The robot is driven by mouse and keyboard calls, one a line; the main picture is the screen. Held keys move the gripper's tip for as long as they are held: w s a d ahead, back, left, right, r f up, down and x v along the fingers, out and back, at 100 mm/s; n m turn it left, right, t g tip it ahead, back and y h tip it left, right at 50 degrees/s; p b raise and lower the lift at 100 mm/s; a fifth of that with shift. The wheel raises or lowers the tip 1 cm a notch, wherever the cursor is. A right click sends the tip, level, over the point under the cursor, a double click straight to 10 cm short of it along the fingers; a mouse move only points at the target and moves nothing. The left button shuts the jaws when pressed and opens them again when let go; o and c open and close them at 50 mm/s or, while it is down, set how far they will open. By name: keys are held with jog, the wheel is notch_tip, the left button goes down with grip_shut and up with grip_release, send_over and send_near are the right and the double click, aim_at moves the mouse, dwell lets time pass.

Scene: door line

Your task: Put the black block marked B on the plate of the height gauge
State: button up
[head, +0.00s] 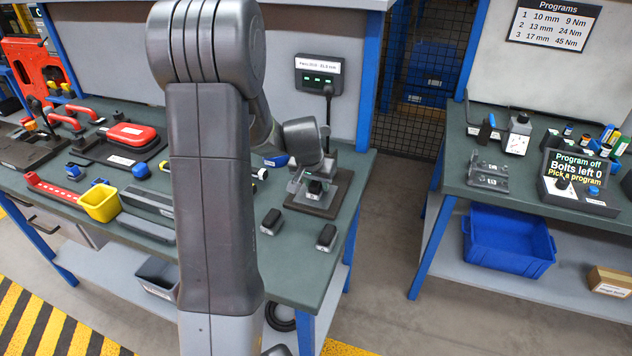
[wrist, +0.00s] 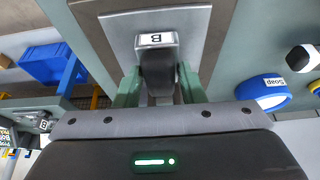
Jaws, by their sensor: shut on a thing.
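The black block marked B (wrist: 157,66) is between the fingers of my gripper (wrist: 160,88) in the wrist view, its white B label facing the camera. My gripper is shut on it. Behind the block in that view is the light grey metal plate of the height gauge (wrist: 118,28). In the head view the block (head: 314,187) shows at the gauge, over its dark base (head: 338,190). I cannot tell whether the block touches the plate. My arm hides part of the bench, and the gripper's fingers are hard to make out there.
Two other black blocks (head: 271,221) (head: 326,237) stand on the green bench in front of the gauge. A grey display box (head: 318,72) with green lights hangs on the panel behind. A yellow bin (head: 100,203) is at left. A blue and white soap container (wrist: 265,95) shows in the wrist view.

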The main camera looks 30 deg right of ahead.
jog(key=shift+f, duration=0.1)
jog(key=o, duration=1.2)
jog(key=shift+r, duration=0.25)
jog(key=v, duration=1.1)
jog(key=shift+r, duration=0.4)
jog(key=shift+s+a, duration=0.1)
